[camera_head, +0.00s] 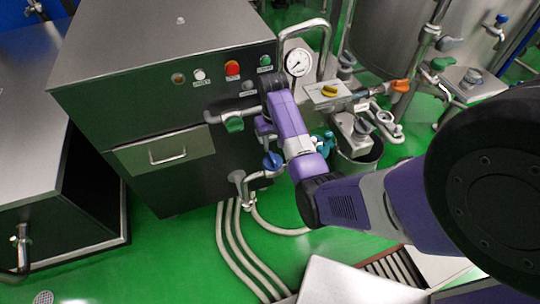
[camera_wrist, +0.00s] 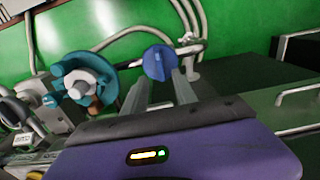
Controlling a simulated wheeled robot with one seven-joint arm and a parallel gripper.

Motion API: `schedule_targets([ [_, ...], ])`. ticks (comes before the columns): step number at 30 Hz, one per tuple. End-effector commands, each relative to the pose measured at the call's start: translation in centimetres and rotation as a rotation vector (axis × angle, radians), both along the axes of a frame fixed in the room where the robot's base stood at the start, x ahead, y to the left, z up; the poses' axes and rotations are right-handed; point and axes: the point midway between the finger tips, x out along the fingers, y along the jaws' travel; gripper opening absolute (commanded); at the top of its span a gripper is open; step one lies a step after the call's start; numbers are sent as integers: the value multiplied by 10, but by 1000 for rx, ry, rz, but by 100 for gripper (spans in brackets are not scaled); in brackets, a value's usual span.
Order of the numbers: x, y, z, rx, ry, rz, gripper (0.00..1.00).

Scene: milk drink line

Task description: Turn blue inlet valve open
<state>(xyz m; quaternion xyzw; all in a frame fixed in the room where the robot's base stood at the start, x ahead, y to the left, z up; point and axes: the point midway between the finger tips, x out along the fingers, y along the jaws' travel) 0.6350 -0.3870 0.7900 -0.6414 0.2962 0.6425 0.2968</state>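The blue valve knob (camera_head: 272,160) sits on a pipe low at the front right of the dark cabinet. It also shows in the wrist view (camera_wrist: 158,64), just beyond and between my fingertips. My gripper (camera_wrist: 161,76) is open, with one finger on each side of the knob's near edge. I cannot tell whether either finger touches it. In the head view my gripper (camera_head: 267,142) is just above the knob, and its fingers are mostly hidden.
A teal valve wheel (camera_wrist: 82,80) stands close left of my fingers in the wrist view. A green-handled valve (camera_head: 234,124) is on the cabinet front (camera_head: 165,150). Hoses (camera_head: 232,240) run over the green floor below. A gauge (camera_head: 298,62) stands behind my arm.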

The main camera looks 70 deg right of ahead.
Motion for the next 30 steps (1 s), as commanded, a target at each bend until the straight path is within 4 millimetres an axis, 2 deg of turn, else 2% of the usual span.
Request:
schedule_targets([
  [15, -1, 0, -68, 0, 0, 0, 34],
  [26, 0, 0, -75, -2, -1, 0, 34],
  [27, 0, 0, -75, -2, -1, 0, 32],
  [30, 0, 0, -75, -2, -1, 1, 12],
])
